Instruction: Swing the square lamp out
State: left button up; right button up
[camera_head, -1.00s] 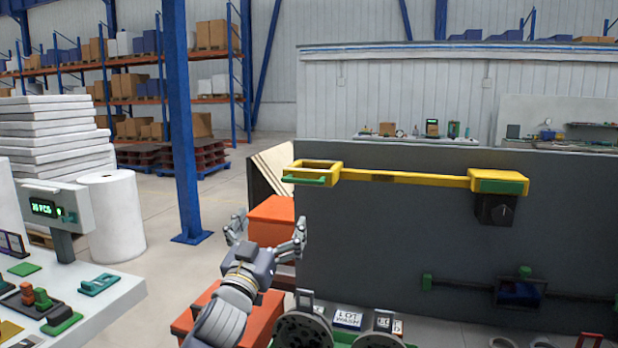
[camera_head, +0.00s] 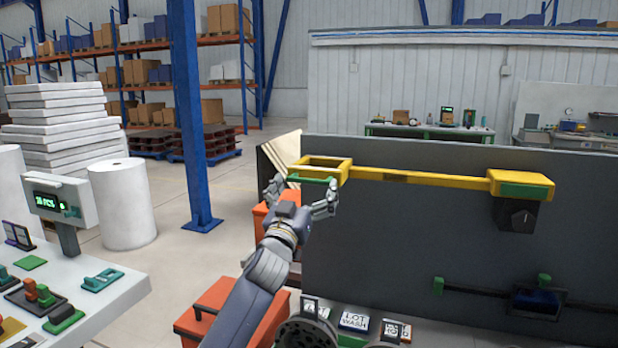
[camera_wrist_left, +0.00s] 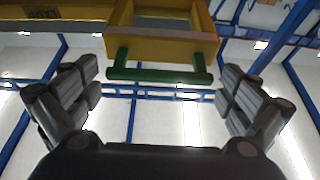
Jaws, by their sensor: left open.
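The square lamp (camera_head: 346,171) is a yellow square frame at the left end of a yellow arm (camera_head: 430,180). A green handle bar (camera_head: 313,180) runs along its near side. The arm runs right to a yellow and green block (camera_head: 521,186) on the dark grey panel. My left gripper (camera_head: 300,191) is open, just below and in front of the lamp. In the left wrist view the green handle (camera_wrist_left: 160,73) lies ahead between the spread fingers (camera_wrist_left: 160,92), with no finger visibly closed on it.
The dark grey panel (camera_head: 400,235) stands behind the lamp arm. A white console table (camera_head: 115,300) with coloured controls is at the left. Orange boxes (camera_head: 215,310) stand below my left arm. A blue post (camera_head: 188,120) rises at left, with open floor around it.

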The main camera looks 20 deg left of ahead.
pick_arm(q)
jog(key=shift+x, duration=0.85)
jog(key=shift+w+r, duration=0.1)
jog(key=shift+r, duration=0.05)
pick_arm(e)
jog(key=shift+w+r, duration=0.15)
jog(key=shift+w, duration=0.4)
jog(key=shift+w+r, duration=0.15)
jog(key=shift+w, duration=0.35)
